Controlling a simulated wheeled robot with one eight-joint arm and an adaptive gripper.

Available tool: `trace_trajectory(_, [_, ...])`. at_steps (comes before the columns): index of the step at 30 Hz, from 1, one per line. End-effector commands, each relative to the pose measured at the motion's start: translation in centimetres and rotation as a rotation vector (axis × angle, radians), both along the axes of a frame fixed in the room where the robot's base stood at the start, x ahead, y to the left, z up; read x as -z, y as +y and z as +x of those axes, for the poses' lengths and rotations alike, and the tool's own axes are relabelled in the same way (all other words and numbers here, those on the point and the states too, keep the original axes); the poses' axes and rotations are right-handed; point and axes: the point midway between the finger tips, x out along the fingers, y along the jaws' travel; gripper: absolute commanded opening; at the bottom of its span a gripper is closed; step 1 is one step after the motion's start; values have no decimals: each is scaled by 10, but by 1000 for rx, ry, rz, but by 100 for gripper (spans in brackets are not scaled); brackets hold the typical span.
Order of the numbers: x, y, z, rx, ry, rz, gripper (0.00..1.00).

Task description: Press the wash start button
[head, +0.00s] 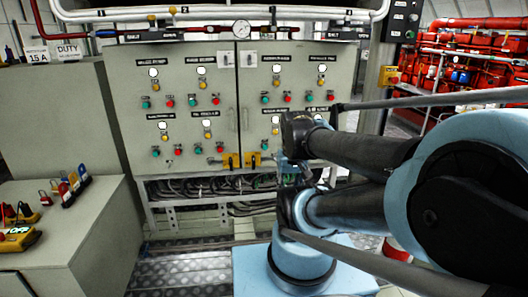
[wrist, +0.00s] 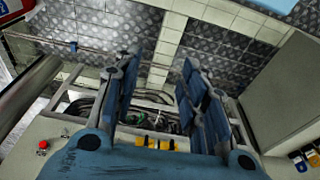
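A grey control cabinet (head: 180,125) fills the middle of the head view. Its two doors carry groups of green buttons (head: 146,104), red buttons (head: 170,103), and yellow and white lamps or gauges under black labels. The labels are too small to read, so I cannot tell which button is wash start. In the wrist view my gripper (wrist: 160,92) is open, its two blue-grey fingers wide apart with nothing between them. A red button (wrist: 43,145) shows at lower left there. In the head view my arm covers part of the right door, and the gripper is hard to make out.
Two yellow fittings (head: 231,160) sit on the cabinet's lower edge above a bay of cables (head: 210,187). A grey bench (head: 95,215) with padlocks (head: 70,188) stands at left. Metal plate floor (head: 185,270) lies in front. Red pipework (head: 480,80) is at right.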

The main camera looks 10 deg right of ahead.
Motion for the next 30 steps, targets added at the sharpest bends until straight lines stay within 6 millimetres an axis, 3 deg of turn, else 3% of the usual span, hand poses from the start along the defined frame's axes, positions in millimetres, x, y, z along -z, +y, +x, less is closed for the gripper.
trace_trajectory(1, [0, 0, 0, 0, 0, 0, 19])
trace_trajectory(3, [0, 0, 0, 0, 0, 0, 3])
trace_trajectory(4, [0, 0, 0, 0, 0, 0, 0])
trace_trajectory(30, [0, 0, 0, 0, 0, 0, 0])
